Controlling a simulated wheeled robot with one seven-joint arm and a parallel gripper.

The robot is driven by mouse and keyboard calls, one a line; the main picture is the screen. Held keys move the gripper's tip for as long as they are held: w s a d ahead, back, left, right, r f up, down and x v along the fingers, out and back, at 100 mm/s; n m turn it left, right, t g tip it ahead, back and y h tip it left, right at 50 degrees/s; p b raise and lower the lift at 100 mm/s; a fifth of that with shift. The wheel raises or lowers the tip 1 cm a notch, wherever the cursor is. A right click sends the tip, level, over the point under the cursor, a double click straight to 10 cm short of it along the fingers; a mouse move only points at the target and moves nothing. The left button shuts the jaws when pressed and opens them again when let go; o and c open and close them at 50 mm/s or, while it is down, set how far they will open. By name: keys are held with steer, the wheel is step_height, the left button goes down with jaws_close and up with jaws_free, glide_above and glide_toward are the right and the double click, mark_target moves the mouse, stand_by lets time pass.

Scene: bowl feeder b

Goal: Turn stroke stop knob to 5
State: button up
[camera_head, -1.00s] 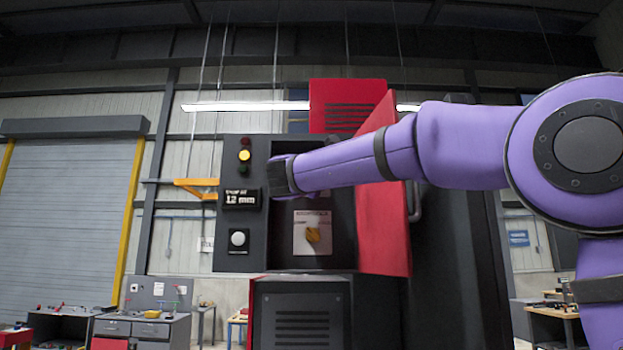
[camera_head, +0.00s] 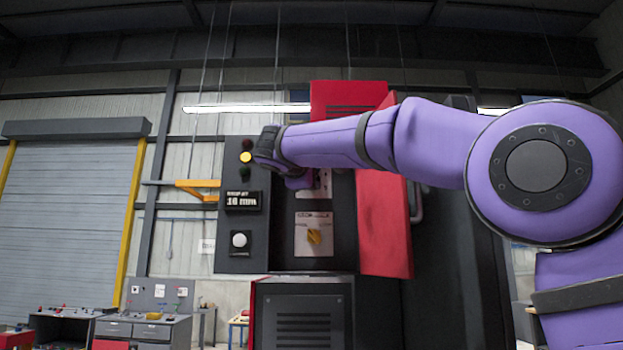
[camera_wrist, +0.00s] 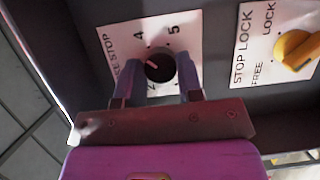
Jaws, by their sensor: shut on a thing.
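The black stroke stop knob (camera_wrist: 161,66) sits on a white plate (camera_wrist: 112,45) in the wrist view. Figures 4 and 5 show above it; part of the scale is hidden by my fingers. The knob's pale pointer mark points to the upper left in that view, away from the 5 and left of the 4. My gripper (camera_wrist: 159,72) is shut on the knob, one finger on each side. In the head view, my gripper (camera_head: 298,182) is at the upper plate and covers the knob. The display (camera_head: 242,200) seems to read 16 mm.
The yellow stop lock knob (camera_wrist: 296,50) on its own plate is right of the stroke stop plate in the wrist view and below it in the head view (camera_head: 314,237). The open red door (camera_head: 384,225) stands right of the recess, under my arm. Lamps (camera_head: 246,157) are at left.

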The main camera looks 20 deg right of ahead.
steer(key=shift+d+m+g+y, duration=0.15)
steer(key=shift+m+y, duration=0.9)
steer(key=shift+m, duration=0.85)
steer(key=shift+m+g+y, duration=0.1)
steer(key=shift+m+y, duration=1)
steer(key=shift+m, duration=0.8)
steer(key=shift+d+m+g+y, duration=0.15)
steer(key=shift+m+y, duration=0.9)
steer(key=shift+m, duration=0.85)
steer(key=shift+r, duration=0.1)
steer(key=o, duration=0.9)
steer(key=shift+s+r, duration=0.1)
steer(key=v, duration=1)
steer(key=shift+s+a, duration=0.15)
steer(key=shift+s, duration=0.2)
